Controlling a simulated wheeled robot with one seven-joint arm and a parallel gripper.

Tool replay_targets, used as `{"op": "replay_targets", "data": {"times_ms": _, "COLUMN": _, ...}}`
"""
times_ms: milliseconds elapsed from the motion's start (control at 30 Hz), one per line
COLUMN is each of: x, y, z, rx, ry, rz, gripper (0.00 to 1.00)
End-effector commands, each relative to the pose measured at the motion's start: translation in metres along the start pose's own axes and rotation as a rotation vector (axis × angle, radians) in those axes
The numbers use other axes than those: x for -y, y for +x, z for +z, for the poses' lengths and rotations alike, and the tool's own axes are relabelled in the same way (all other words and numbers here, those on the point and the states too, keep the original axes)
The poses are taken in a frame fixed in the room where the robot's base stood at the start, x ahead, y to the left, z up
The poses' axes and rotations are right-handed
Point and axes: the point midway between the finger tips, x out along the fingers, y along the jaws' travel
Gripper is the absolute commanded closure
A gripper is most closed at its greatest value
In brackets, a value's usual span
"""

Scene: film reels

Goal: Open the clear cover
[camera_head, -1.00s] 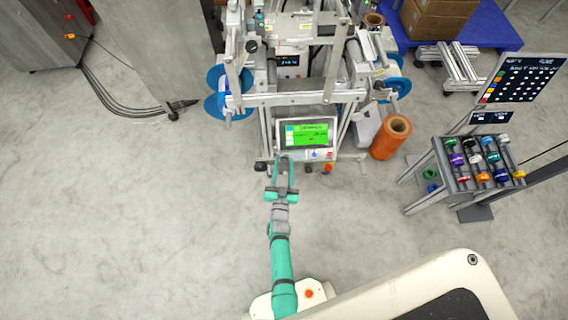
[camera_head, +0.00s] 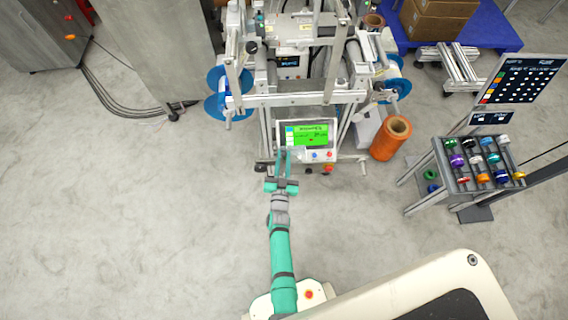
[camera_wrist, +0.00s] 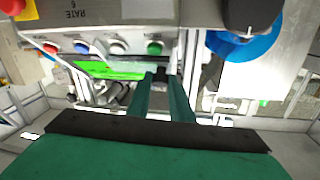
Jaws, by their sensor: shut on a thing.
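My gripper (camera_head: 284,152) reaches to the lower left corner of the machine's screen panel. In the wrist view its two green fingers (camera_wrist: 163,82) are close around a small dark piece (camera_wrist: 161,75), which looks like a handle or knob. The bright green screen (camera_head: 307,135) also shows edge-on in the wrist view (camera_wrist: 98,69). A pale, see-through pane (camera_wrist: 128,68) seems to lie beside the dark piece and over part of the screen; this looks like the clear cover. Its outline is hard to make out, and I cannot tell how far open it stands.
Coloured buttons (camera_wrist: 118,46) line the panel near the fingers. Blue reels (camera_head: 215,105) flank the machine frame. An orange roll (camera_head: 390,138) stands on the floor to the right, with a rack of coloured spools (camera_head: 480,162) farther right. The floor left of my arm is clear.

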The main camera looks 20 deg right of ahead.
Motion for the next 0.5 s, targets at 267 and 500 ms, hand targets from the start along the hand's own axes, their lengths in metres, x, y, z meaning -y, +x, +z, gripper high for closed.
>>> {"op": "replay_targets", "data": {"times_ms": 267, "x": 0.002, "y": 0.0068, "z": -0.0059, "rx": 0.003, "ry": 0.0, "rz": -0.001, "gripper": 1.0}}
{"op": "replay_targets", "data": {"times_ms": 500, "x": 0.0007, "y": 0.0068, "z": -0.0061, "rx": 0.002, "ry": 0.0, "rz": 0.001, "gripper": 0.62}}
